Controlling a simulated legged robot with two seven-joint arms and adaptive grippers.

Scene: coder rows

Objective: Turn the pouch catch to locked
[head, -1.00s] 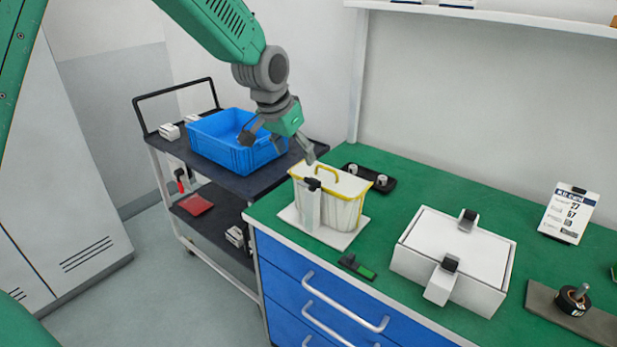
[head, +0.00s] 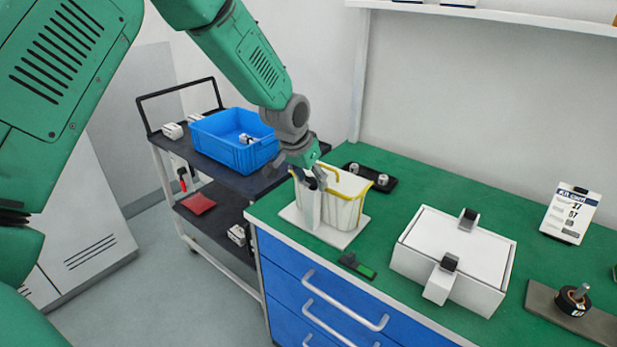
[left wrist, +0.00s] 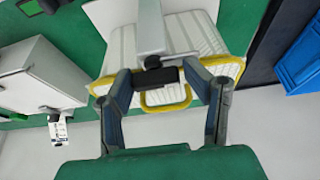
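The pouch (head: 345,208) is white and ribbed with a yellow rim and handle. It stands on a pale plate (head: 335,236) at the left end of the green bench. A pale upright bracket stands at its front. In the left wrist view the black catch (left wrist: 157,75) sits at the end of this bracket (left wrist: 150,28), its bar lying crosswise. My left gripper (head: 310,180) is at the top of the bracket and mostly covers the catch in the head view. Its fingers (left wrist: 157,82) are apart, one on each side of the catch; contact cannot be told. My right gripper is not in view.
A white box with black latches (head: 455,250) stands to the right on the bench. A cart with a blue bin (head: 232,140) stands left. Bare bench lies between pouch and box.

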